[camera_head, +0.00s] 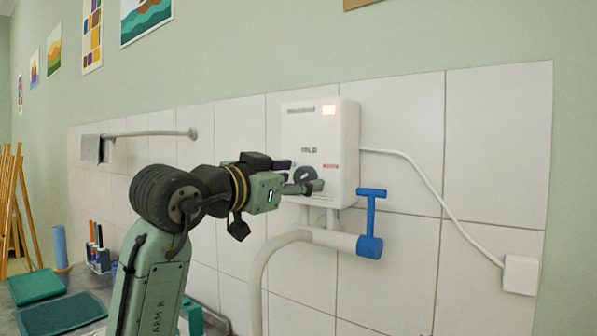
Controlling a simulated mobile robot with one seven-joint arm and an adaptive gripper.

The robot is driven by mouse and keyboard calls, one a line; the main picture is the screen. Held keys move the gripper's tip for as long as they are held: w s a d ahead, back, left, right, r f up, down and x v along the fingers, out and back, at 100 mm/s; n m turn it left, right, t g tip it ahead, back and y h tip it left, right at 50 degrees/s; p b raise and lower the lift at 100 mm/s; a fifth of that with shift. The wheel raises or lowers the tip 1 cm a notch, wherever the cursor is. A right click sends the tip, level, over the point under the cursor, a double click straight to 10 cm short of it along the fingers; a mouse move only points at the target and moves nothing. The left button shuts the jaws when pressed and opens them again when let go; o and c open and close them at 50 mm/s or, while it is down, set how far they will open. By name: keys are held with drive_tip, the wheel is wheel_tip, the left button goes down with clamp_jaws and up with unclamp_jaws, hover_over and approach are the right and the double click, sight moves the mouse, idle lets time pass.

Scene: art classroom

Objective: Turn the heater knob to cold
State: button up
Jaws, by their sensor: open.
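A small red marking lies to the right of the knob. My gripper (305,176) reaches in from the left, its fingers at the knob. It is open, one finger above and one below or in front of the knob. I cannot tell whether the fingers touch it. The knob's pointer direction is not clear.
A blue-handled valve (371,225) and a white tap pipe (290,240) stand below the heater. A white cable runs to a wall box (521,274) at right. A towel rail (150,133) is at left. Green trays (60,312) lie on the counter at lower left.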

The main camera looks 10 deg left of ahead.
drive_tip(key=shift+w+d, duration=0.2)
drive_tip(key=shift+w, duration=0.25)
drive_tip(key=shift+c, duration=0.2)
drive_tip(key=c, duration=1.1)
